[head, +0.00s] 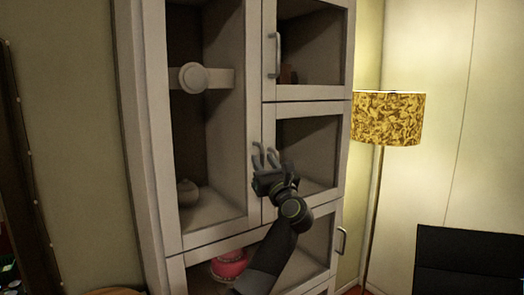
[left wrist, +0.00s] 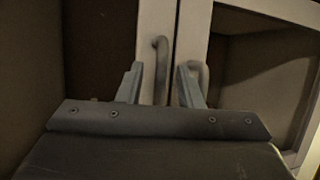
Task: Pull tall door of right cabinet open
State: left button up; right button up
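The cabinet (head: 155,130) is pale wood and stands in the middle of the head view. Its tall door (head: 253,70) is on the left, with a see-through panel, and looks closed. My left gripper (head: 265,157) is at the door's right edge, its fingers pointing up at the seam. In the left wrist view, the tall door's upright handle (left wrist: 161,60) shows between my two spread fingers (left wrist: 160,88). I cannot tell whether they touch it. A second handle (left wrist: 204,75), on the neighbouring door, is partly hidden by the right finger. My right gripper is not in view.
Smaller doors with handles, one at the upper right (head: 278,55) and one lower down (head: 341,240), are beside and below. A pink item (head: 228,265) shows in the lower part. A floor lamp (head: 388,118) and a black chair-like piece (head: 470,262) stand to the right.

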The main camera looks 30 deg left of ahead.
pick_arm(q)
jog(key=shift+x, duration=1)
grip_shut()
